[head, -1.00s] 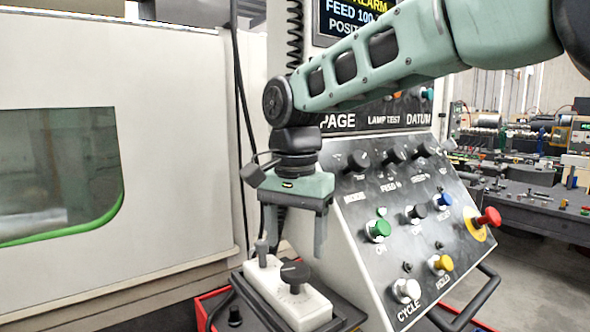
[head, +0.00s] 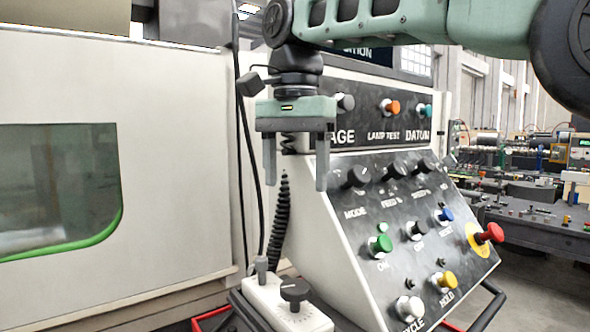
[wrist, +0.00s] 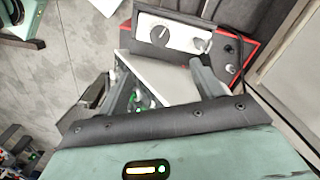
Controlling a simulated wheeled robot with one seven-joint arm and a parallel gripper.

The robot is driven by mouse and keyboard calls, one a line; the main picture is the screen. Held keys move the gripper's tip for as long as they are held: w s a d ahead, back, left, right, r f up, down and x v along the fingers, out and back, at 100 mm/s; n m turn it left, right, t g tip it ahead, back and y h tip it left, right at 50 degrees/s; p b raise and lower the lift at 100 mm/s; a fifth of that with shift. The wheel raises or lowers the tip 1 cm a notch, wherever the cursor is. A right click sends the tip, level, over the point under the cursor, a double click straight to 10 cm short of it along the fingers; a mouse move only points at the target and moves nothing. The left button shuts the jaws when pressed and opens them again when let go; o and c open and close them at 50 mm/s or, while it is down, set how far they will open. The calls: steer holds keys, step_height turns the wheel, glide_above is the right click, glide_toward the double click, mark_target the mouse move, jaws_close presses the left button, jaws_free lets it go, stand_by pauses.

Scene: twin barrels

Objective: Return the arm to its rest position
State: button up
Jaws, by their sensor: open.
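My gripper (head: 296,178) hangs in the upper middle of the head view, fingers pointing down, apart and empty. It is above a white control box (head: 287,304) with a black knob, and left of the sloped control panel (head: 415,240). In the wrist view my gripper's fingers (wrist: 162,82) also show apart with nothing between them. The white box (wrist: 170,30) is beyond them at the top of that view. My arm reaches in from the upper right of the head view.
The panel carries several knobs and buttons, with a red stop button (head: 489,234) sticking out at right. A machine door with a green-edged window (head: 60,185) fills the left. A coiled cable (head: 279,215) hangs below my gripper. A cluttered workbench (head: 535,215) stands at far right.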

steer(key=s+d+f+n+b, duration=0.2)
steer(key=s+f+n+b, duration=0.3)
steer(key=f, duration=0.6)
steer(key=s+d+f+n+b, duration=0.1)
steer(key=s+f+n, duration=0.2)
steer(key=s+f, duration=0.5)
steer(key=s+d+f+n+b, duration=0.1)
steer(key=s+d+f+n, duration=0.2)
steer(key=f, duration=0.6)
steer(key=s+d+f+n+b, duration=0.2)
steer(key=s+d+f, duration=0.4)
steer(key=s+f, duration=0.2)
steer(key=shift+s+f+n+y, duration=0.2)
steer(key=shift+f+n+y, duration=0.15)
steer(key=shift+f, duration=0.25)
stand_by(1.6)
